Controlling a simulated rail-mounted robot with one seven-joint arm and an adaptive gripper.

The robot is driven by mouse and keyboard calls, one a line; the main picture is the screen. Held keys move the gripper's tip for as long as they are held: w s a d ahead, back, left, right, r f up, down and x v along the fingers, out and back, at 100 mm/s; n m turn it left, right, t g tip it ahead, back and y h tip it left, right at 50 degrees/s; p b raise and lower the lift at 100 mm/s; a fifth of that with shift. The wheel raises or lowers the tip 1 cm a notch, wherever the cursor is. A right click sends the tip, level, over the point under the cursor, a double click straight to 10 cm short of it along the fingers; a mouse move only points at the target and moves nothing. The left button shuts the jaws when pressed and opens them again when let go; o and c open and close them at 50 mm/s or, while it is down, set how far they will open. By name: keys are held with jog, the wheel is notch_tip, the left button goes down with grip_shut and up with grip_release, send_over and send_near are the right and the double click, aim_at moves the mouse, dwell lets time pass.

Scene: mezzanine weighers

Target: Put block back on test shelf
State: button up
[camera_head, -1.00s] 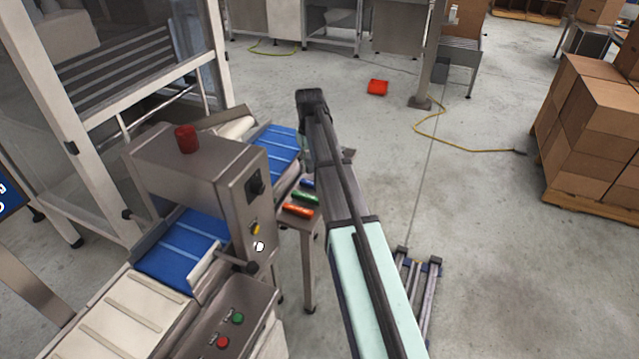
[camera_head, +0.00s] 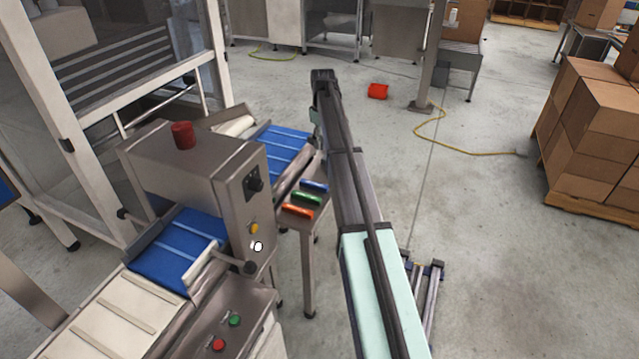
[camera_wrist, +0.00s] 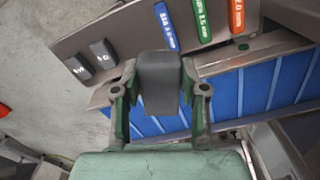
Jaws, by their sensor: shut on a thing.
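My gripper (camera_wrist: 160,100) is shut on a dark grey block (camera_wrist: 160,75) in the wrist view, with one finger on each side of it. The test shelf (camera_wrist: 120,38) is a brownish-grey ledge behind and below the block in that view. Two other small dark blocks with light markings, a nearer one (camera_wrist: 103,53) and one at far left (camera_wrist: 78,68), sit on it. In the head view the shelf (camera_head: 311,229) stands beside the conveyor. My arm hides my gripper and the held block there. I cannot tell the height of the block above the shelf.
Blue (camera_head: 314,186), green (camera_head: 306,199) and orange (camera_head: 298,211) test sticks lie side by side on the shelf. The blue conveyor belt (camera_head: 280,147) and the steel detector housing (camera_head: 195,170) with a red beacon are left of it. Open floor lies to the right.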

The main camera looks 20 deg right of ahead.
aim_at(323, 181)
jog(key=w+d+n, duration=0.2)
jog(key=w+n, duration=0.2)
jog(key=f+p, duration=0.1)
jog(key=f, duration=0.9)
jog(key=f+p, duration=0.2)
jog(key=f, duration=0.7)
jog(key=shift+w+d+f, duration=0.1)
jog(key=shift+d+f, duration=0.1)
jog(key=shift+f, duration=0.2)
jog(key=shift+f, duration=0.1)
jog(key=o, duration=0.8)
jog(key=shift+o, duration=0.9)
